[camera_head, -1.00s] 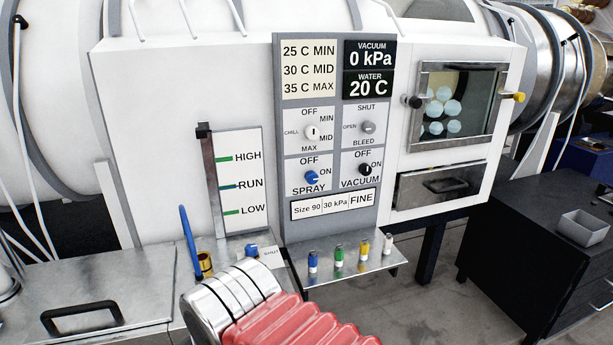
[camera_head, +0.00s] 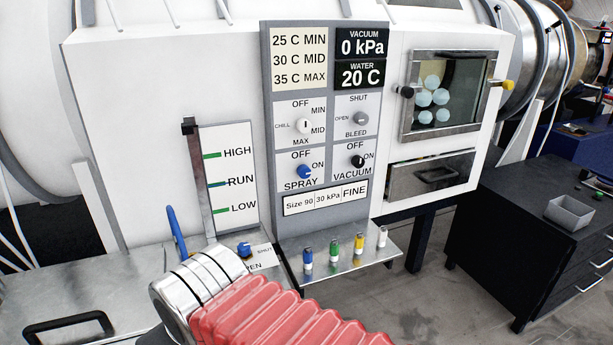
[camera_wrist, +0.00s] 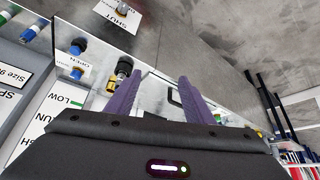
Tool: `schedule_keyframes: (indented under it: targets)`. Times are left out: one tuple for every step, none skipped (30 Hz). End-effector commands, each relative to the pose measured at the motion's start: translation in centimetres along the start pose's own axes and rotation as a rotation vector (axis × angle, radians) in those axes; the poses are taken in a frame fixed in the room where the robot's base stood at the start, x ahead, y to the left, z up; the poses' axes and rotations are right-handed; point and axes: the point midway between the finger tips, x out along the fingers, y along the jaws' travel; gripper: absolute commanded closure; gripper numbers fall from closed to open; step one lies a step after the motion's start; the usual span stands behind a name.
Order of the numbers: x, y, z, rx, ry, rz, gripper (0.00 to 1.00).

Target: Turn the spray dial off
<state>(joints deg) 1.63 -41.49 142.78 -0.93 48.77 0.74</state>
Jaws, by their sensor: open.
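The spray dial (camera_head: 305,172) is a blue knob on the grey control panel (camera_head: 266,130), with OFF above it, ON to its upper right and SPRAY below. Its exact pointer direction is too small to tell. My gripper (camera_wrist: 163,78) shows in the wrist view, its two purple fingers apart with nothing held between them. The fingers are over the metal ledge area, away from the spray dial. In the wrist view the panel is only partly in frame at the left, and the dial is not visible. In the head view my red-sleeved arm hides the gripper.
A black vacuum dial (camera_head: 357,161) is right of the spray dial. A shelf (camera_head: 345,262) below the panel carries several coloured-banded small bottles. A blue valve knob (camera_head: 244,249) and a blue lever (camera_head: 176,232) stand left of it. A black cabinet (camera_head: 520,240) is at right.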

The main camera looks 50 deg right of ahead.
Motion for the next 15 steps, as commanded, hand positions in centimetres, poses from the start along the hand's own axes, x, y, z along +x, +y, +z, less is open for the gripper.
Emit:
schedule_keyframes:
  targets:
    - [0.5,0.6,-0.8,0.017,0.015,0.018,0.49]
    - [0.7,1.1,-1.5,0.03,0.03,0.03,0.49]
    - [1.1,2.0,-2.4,0.047,0.05,0.05,0.49]
    - [1.5,2.9,-3.2,0.063,0.068,0.067,0.49]
    - [1.8,3.7,-4.0,0.08,0.087,0.083,0.49]
    - [2.3,5.0,-5.0,0.101,0.114,0.108,0.49]
    - [2.6,6.1,-5.9,0.118,0.136,0.126,0.49]
    - [3.0,7.2,-6.8,0.135,0.16,0.145,0.49]
    - [3.4,8.7,-7.8,0.154,0.189,0.17,0.49]
    - [3.7,9.8,-8.6,0.168,0.211,0.187,0.49]
    - [4.0,10.9,-9.3,0.182,0.234,0.204,0.49]
    - [4.3,12.5,-10.2,0.198,0.263,0.226,0.49]
    - [4.6,13.6,-10.8,0.211,0.285,0.242,0.49]
    - [4.8,14.8,-11.4,0.222,0.307,0.258,0.49]
    - [5.1,16.4,-12.1,0.237,0.336,0.277,0.49]
